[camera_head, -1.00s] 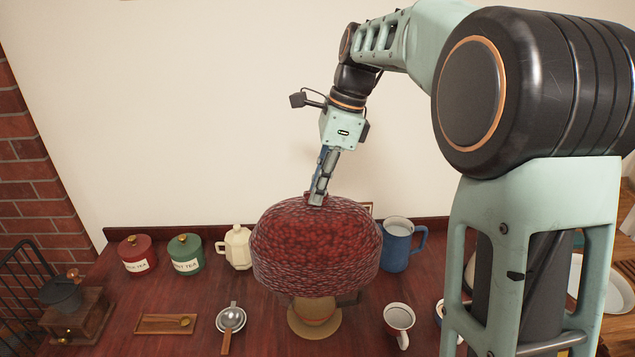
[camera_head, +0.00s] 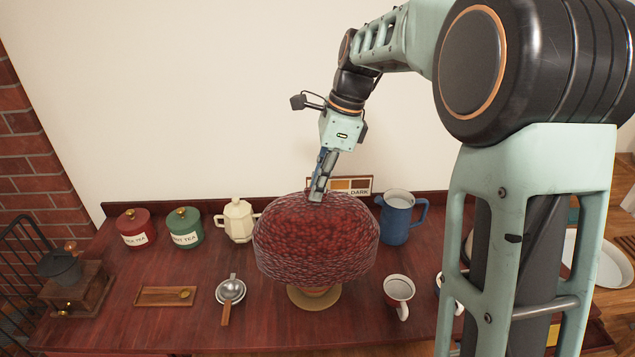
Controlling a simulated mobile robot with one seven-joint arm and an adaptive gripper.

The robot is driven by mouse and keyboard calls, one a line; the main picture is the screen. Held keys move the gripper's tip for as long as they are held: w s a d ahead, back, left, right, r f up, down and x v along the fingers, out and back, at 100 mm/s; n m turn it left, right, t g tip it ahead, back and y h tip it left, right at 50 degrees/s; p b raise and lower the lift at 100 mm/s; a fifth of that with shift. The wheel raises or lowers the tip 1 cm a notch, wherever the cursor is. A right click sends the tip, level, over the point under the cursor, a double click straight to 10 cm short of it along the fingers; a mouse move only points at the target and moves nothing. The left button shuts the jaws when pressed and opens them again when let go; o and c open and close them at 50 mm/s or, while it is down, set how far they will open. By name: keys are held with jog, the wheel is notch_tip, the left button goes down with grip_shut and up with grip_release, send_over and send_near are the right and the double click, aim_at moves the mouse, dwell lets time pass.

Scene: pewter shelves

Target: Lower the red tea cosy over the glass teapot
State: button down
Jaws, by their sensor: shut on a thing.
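The red tea cosy (camera_head: 316,240) is a dark red, textured dome at the middle of the table. My gripper (camera_head: 318,195) is shut on its top and holds it roughly upright. Below the cosy's lower edge a round tan mat (camera_head: 314,303) lies on the table. A narrow amber-brown strip (camera_head: 314,291) shows between the cosy and the mat; it may be the glass teapot's lower part. The rest of the teapot is hidden by the cosy, so I cannot tell how far the cosy is around it.
A blue jug (camera_head: 396,222) and a white cup (camera_head: 398,291) stand right of the cosy. A cream pot (camera_head: 238,220) and a strainer (camera_head: 230,291) are to its left. Red (camera_head: 133,230) and green (camera_head: 185,228) tins stand further left. A card (camera_head: 352,183) is behind.

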jog(key=shift+f+b, duration=1.9)
jog(key=shift+f, duration=0.4)
jog(key=shift+f+b, duration=1.4)
jog(key=shift+f, duration=1.6)
jog(key=c, duration=1.9)
grip_release()
jog(key=v, duration=1.2)
